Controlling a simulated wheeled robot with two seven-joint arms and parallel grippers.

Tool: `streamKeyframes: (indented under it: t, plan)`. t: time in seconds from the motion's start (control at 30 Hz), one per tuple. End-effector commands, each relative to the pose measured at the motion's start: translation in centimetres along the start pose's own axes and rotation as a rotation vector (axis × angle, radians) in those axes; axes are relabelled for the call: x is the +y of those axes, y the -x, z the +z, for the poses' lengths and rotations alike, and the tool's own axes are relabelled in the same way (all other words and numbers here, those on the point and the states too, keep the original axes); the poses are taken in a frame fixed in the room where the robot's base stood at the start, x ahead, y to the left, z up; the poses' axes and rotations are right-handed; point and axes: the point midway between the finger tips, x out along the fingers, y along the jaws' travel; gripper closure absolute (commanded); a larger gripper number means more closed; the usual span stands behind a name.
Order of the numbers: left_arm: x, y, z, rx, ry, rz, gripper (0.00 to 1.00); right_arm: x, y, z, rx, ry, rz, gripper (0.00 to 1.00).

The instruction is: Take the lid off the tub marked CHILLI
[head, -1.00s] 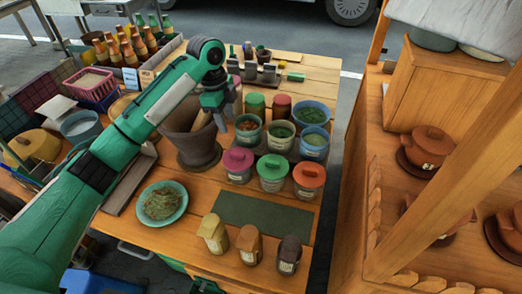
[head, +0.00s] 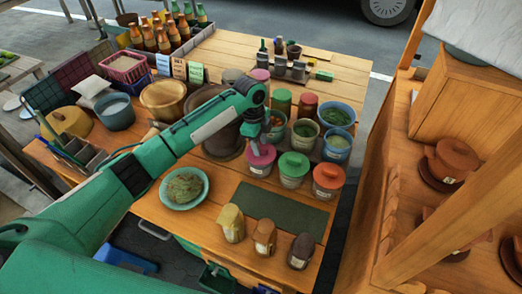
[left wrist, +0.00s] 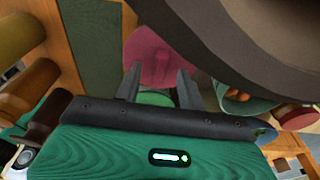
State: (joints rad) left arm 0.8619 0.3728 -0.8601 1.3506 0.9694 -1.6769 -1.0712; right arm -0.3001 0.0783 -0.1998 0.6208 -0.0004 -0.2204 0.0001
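Three lidded tubs stand in a row: one with a pink lid (head: 262,155), one with a green lid (head: 294,164) and one with an orange lid (head: 328,175). Their labels are too small to read, so I cannot tell which says CHILLI. My left gripper (head: 256,138) is just above and behind the pink-lidded tub. In the left wrist view its two fingers (left wrist: 159,69) are apart with nothing gripped. The pink lid (left wrist: 150,55) shows beyond the fingertips, and a green lid (left wrist: 155,98) shows between the fingers. My right gripper is not in view.
A big mortar (head: 222,145) stands left of the tubs, partly behind my arm. Open tubs (head: 305,132) stand behind the row. A dark green mat (head: 280,209) lies bare in front. Several small jars (head: 264,236) stand at the front edge. A plate of herbs (head: 184,187) is at left.

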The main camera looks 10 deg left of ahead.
Motion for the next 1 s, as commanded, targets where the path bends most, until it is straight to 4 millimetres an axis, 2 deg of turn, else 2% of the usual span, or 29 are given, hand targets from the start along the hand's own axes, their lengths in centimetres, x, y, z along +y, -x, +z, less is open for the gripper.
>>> streamKeyframes:
  t: [0.13,0.37,0.5,0.57,1.0]
  plan:
    - [0.03,-1.2,-0.05,0.001,0.0,0.0,0.6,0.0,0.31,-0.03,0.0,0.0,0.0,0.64]
    - [0.01,-1.34,-0.01,0.0,-0.001,-0.001,0.62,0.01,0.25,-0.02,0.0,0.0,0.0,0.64]
    - [0.01,-1.32,-0.01,0.0,0.0,-0.001,0.89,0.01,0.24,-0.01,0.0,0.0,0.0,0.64]
    - [0.01,-1.31,-0.01,0.0,0.0,-0.001,1.0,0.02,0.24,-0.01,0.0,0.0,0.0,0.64]
    - [-0.04,-0.7,-0.09,0.0,-0.001,-0.002,1.0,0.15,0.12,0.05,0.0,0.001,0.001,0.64]
